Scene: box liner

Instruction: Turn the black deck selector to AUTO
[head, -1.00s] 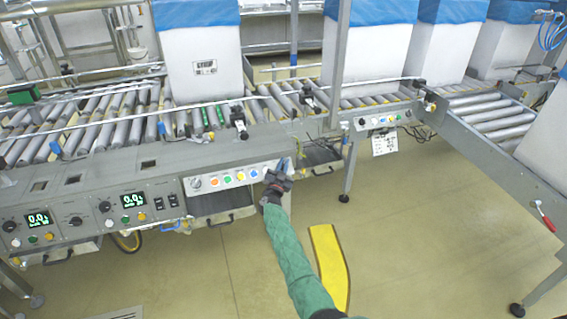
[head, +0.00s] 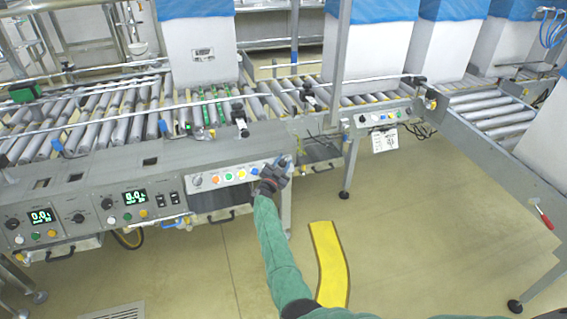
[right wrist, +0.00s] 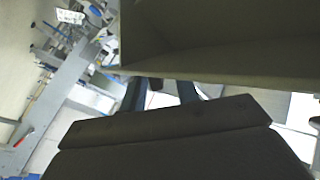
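My right gripper (head: 273,172), on a green-sleeved arm, is at the right end of the central control strip (head: 222,180) in the head view. It covers part of that end, and I cannot tell whether it touches anything there. In the right wrist view its two dark fingers (right wrist: 165,93) stand apart with a gap between them, largely hidden by dark blocks. Several black knobs show on the grey panels to the left, including one beside a lit display (head: 106,203) and one further left (head: 11,223). Their labels are too small to read. My left gripper is not in view.
Roller conveyors (head: 200,115) run behind the panels, carrying white boxes with blue liners (head: 380,50). A metal post (head: 338,70) rises right of my gripper. A side conveyor (head: 500,165) stands at the right. The floor with a yellow strip (head: 330,263) is open in front.

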